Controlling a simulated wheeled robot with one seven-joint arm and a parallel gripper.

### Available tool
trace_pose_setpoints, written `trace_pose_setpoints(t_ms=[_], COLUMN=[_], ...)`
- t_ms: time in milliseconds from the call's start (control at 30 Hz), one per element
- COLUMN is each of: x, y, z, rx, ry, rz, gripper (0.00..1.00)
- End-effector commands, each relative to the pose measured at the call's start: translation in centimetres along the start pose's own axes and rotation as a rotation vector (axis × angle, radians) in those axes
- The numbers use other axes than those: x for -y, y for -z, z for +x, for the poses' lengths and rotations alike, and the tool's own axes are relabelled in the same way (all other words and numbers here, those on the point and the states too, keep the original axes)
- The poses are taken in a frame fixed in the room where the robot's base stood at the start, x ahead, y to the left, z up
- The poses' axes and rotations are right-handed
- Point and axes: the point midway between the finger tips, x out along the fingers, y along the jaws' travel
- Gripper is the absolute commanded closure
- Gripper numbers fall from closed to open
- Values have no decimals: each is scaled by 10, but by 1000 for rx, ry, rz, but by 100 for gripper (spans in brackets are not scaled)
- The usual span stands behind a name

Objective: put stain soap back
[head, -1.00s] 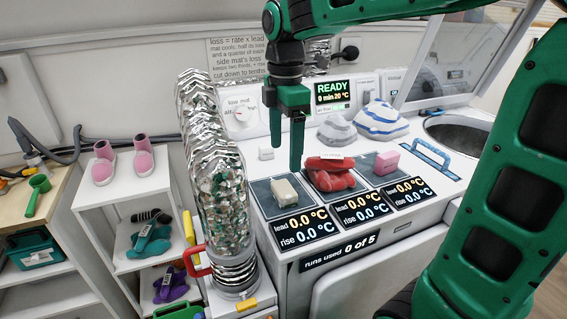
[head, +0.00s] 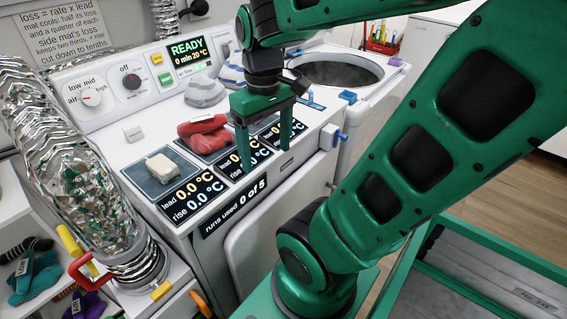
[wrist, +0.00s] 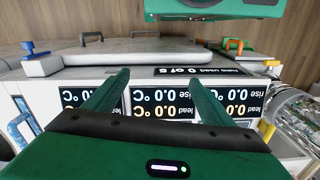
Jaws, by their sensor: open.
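A cream soap-like bar (head: 161,167) lies on the left dark mat (head: 143,180) of the white machine. A folded red cloth (head: 203,130) with a small tag sits on the middle mat. I cannot tell from any label which thing is the stain soap. The pink bar seen earlier on the right mat is not visible now; my gripper covers part of that mat. My gripper (head: 264,155) is open, pointing down in front of the right-hand displays, with nothing seen between its fingers. The wrist view shows both fingers (wrist: 158,76) spread above the displays.
A foil duct (head: 70,160) stands at the left. A grey bundle (head: 205,92) and a small white block (head: 133,134) are on the machine top. A round basin (head: 337,70) lies behind. Shelves with bundled socks (head: 35,275) are lower left. A green-framed cart bed (head: 480,290) is lower right.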

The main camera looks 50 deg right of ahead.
Motion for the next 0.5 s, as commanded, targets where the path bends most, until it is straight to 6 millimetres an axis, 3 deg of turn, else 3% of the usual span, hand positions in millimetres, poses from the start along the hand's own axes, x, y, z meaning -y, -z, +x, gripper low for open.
trace_pose_setpoints(t_ms=[100, 200, 500], x=[-13, -19, -22], y=[-30, -43, -48], z=[17, 26, 30], rx=[2, 3, 4], ry=[5, 8, 8], rz=[237, 355, 408], gripper=[23, 23, 23])
